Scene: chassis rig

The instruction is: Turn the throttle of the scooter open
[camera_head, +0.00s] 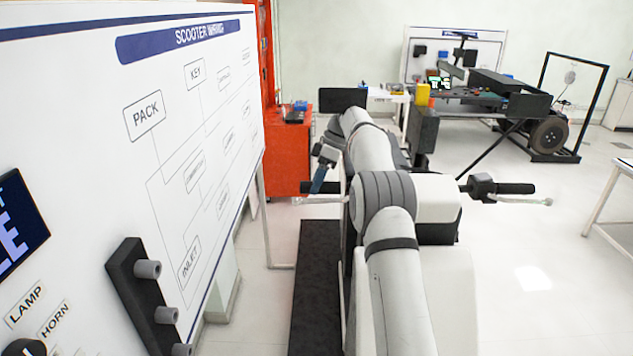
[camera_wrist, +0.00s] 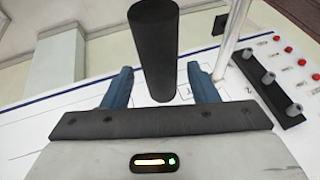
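The scooter's white front (camera_head: 452,305) stands ahead, partly hidden behind my arm. A black handlebar grip (camera_head: 335,187) with a silver lever below it sticks out at the left. Another black grip (camera_head: 515,188) with its lever sticks out at the right. My gripper (camera_head: 320,176) is at the left grip, its blue fingers pointing down. In the wrist view, the dark cylindrical grip (camera_wrist: 157,45) runs between the two blue fingers of my gripper (camera_wrist: 159,76). The fingers are open, with a gap visible on each side of the grip. Contact is not visible.
A white "scooter wiring" board (camera_head: 90,120) stands close on the left, with a black peg strip (camera_head: 140,295). A red cabinet (camera_head: 287,155) is behind it. A vehicle chassis rig (camera_head: 500,100) stands at the back right. The floor right of the scooter is clear.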

